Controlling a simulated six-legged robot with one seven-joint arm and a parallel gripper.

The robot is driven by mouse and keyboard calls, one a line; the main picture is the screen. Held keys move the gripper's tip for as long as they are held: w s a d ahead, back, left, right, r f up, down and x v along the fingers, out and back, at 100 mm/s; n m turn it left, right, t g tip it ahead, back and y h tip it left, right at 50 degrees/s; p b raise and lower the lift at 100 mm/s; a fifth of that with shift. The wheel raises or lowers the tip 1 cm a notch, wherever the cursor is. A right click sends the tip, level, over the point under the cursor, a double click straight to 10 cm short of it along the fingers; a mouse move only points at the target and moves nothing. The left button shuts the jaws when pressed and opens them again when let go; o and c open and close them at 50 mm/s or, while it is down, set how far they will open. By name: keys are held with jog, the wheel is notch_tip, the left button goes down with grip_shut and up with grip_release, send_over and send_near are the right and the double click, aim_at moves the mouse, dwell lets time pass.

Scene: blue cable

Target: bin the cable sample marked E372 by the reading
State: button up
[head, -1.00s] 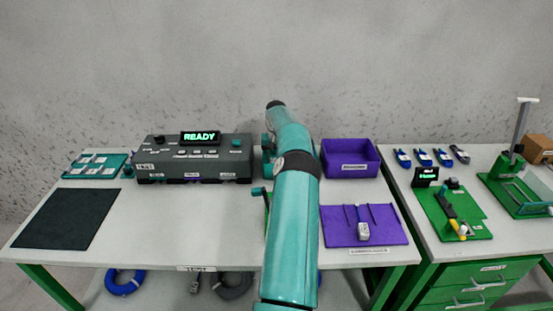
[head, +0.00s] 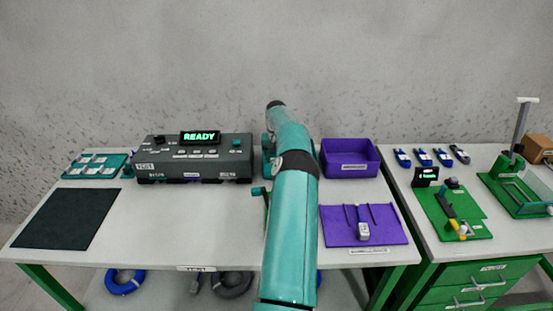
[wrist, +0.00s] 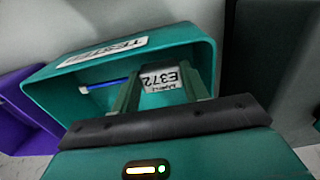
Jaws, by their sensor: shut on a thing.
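In the wrist view my gripper (wrist: 162,88) is shut on the cable sample (wrist: 165,78), a grey block with a white label reading E372. A blue cable (wrist: 106,82) runs left from it. The fingers and sample are at the open mouth of a teal bin (wrist: 195,50), within its walls in the picture; how deep they reach I cannot tell. The bin has a white label on its wall, partly legible. In the head view my arm hides the gripper, the sample and most of this bin.
A purple bin (head: 350,170) stands right of my arm; a purple bin wall (wrist: 25,100) shows at the wrist view's left. A purple board (head: 340,233) holds a small grey-ended piece. A dark mat (head: 68,218) lies at left. The green-drawered bench (head: 480,275) stands at right.

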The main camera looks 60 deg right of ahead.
jog(key=shift+f, duration=1.45)
dwell(0.7)
jog(key=o, duration=1.2)
jog(key=shift+c, duration=0.2)
notch_tip(320, 180, up, 12)
dwell(0.9)
dwell(0.4)
